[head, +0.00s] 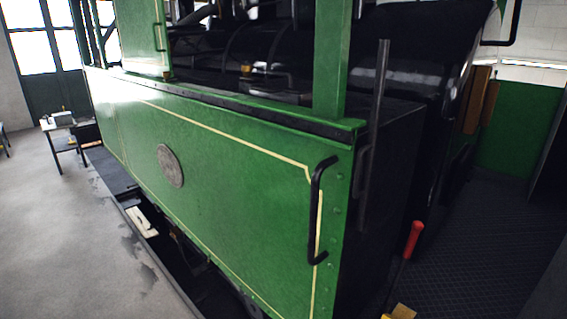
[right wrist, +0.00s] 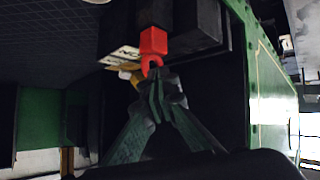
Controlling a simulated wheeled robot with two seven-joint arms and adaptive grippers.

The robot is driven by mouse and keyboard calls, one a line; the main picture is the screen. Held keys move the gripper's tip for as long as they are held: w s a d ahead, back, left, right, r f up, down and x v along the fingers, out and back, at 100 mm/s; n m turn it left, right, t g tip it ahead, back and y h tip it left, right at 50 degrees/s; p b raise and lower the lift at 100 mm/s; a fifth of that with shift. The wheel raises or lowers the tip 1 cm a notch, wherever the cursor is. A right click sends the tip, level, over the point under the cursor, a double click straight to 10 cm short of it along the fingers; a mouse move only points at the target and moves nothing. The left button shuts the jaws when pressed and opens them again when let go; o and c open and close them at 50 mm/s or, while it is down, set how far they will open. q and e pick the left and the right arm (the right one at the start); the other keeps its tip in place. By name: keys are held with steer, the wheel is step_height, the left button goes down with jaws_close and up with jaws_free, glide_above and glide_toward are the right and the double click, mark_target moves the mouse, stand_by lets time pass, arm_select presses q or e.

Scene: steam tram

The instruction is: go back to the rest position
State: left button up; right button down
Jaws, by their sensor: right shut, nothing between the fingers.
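In the right wrist view my right gripper (right wrist: 156,84) is shut and empty, its two dark fingers meeting at the tips. Just beyond the tips in the picture is a red piece (right wrist: 153,41) with a rounded red loop at its lower end; I cannot tell whether the fingers touch it. Neither gripper shows in the head view, and my left gripper is not in view at all.
A green steam tram (head: 230,165) with a black grab handle (head: 318,210) fills the head view. A red-handled lever (head: 413,240) stands at its right end. A small table (head: 62,130) is at the far left. Grey floor (head: 50,240) at left is open.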

steer(key=s+f+m+g, duration=0.1)
steer(key=s+f+g, duration=0.35)
steer(key=s, duration=0.75)
steer(key=s+f+m+g, duration=0.25)
steer(key=s+f, duration=0.25)
steer(key=s, duration=0.6)
step_height(320, 180, down, 33)
steer(key=a+n+g+b, duration=0.2)
steer(key=b, duration=0.4)
arm_select(q)
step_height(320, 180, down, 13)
steer(key=b, duration=0.7)
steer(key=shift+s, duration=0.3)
arm_select(e)
steer(key=s+f, duration=1)
steer(key=f, duration=0.3)
steer(key=s+f+g, duration=0.1)
steer(key=s+f, duration=1)
steer(key=f, duration=0.3)
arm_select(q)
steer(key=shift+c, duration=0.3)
arm_select(e)
steer(key=shift+s+a, duration=0.1)
